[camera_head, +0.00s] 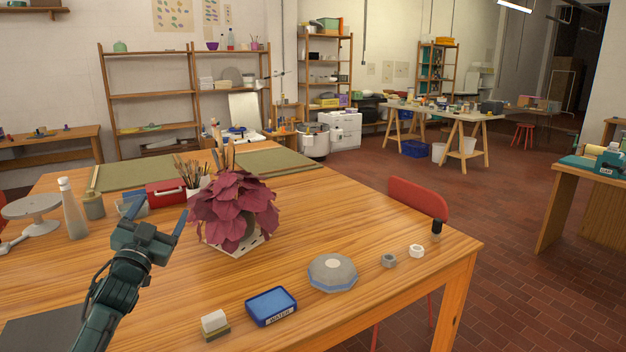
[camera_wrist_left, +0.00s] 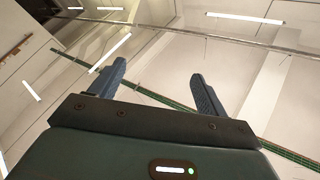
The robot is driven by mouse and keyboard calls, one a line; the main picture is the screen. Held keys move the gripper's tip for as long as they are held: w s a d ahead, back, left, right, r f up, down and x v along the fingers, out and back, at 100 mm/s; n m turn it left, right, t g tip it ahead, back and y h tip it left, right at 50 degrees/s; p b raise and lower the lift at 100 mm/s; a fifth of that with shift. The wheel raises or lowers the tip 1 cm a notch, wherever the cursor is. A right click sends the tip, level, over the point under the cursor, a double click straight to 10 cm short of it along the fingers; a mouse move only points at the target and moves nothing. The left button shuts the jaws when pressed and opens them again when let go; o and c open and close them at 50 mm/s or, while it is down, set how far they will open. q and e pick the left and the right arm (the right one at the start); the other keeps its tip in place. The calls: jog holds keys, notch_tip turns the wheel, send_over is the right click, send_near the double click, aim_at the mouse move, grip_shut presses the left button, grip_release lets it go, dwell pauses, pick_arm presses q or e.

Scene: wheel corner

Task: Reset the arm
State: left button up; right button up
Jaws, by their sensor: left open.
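My right gripper is in neither view.
A purple-leaved plant (camera_head: 232,208) stands right of the gripper. A blue water tray (camera_head: 271,306), a sponge (camera_head: 214,325) and a grey octagonal piece (camera_head: 333,273) lie along the front.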

pick_arm(q)
jog(key=w+a+f+n+g+y, duration=0.1)
jog(key=a+f+n+g+y, duration=0.25)
jog(key=f, duration=0.35)
jog(key=s+d+f+m+g+h, duration=0.1)
jog(key=s+d+f+g, duration=0.1)
jog(key=s+d+f, duration=0.45)
jog(key=s+d+f+g+h, duration=0.2)
jog(key=s+f, duration=0.2)
jog(key=f, duration=0.5)
jog(key=s+d+f+g, duration=0.1)
jog(key=s+d+f, duration=0.3)
jog(key=s, duration=0.5)
jog(key=s+d+f+g+h, duration=0.1)
jog(key=s+d+f, duration=0.3)
jog(key=s, duration=0.6)
jog(key=s+d+f+g+h, duration=0.1)
jog(key=s+d+f, duration=0.3)
jog(key=s, duration=0.6)
jog(key=shift+d+n+g, duration=0.35)
jog(key=shift+d+g, duration=0.15)
jog(key=shift+g, duration=0.05)
